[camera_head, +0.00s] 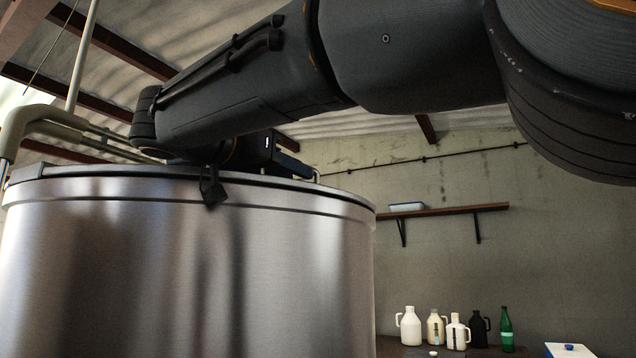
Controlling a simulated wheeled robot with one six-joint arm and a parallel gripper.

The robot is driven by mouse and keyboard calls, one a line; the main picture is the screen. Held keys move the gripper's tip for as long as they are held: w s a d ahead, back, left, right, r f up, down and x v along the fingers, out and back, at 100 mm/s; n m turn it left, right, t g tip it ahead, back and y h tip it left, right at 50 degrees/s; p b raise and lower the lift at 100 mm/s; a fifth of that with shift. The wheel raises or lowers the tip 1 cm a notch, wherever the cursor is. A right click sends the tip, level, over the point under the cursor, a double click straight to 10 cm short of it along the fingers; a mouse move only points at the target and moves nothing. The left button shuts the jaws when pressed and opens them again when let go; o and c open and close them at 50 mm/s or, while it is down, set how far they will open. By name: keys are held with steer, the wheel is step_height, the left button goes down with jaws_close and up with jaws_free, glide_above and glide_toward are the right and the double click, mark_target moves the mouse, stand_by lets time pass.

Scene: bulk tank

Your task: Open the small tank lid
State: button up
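The large round steel tank (190,270) fills the left of the view, with its top seen almost edge-on. The small lid on top cannot be made out from this low angle. My arm reaches from the upper right over the tank and bends down close to its top. A small dark angular piece (212,187) hangs in front of the rim below my wrist. It looks like the end of my gripper, but its fingers cannot be told apart. I cannot tell whether it touches the tank or holds anything.
A thin curved metal piece (317,175) stands at the tank's right rim. A thick pipe (40,118) runs behind the tank at left. A wall shelf (450,210) holds a pale container. White jugs (410,326), a dark jug (479,328) and a green bottle (506,329) stand at lower right.

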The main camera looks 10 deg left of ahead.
steer(key=shift+s+d+r, duration=0.1)
steer(key=shift+r, duration=0.2)
steer(key=shift+s+d+r, duration=0.2)
steer(key=shift+d+r, duration=0.05)
steer(key=shift+r, duration=0.05)
steer(key=shift+s, duration=0.15)
jaws_close()
steer(key=shift+r, duration=0.2)
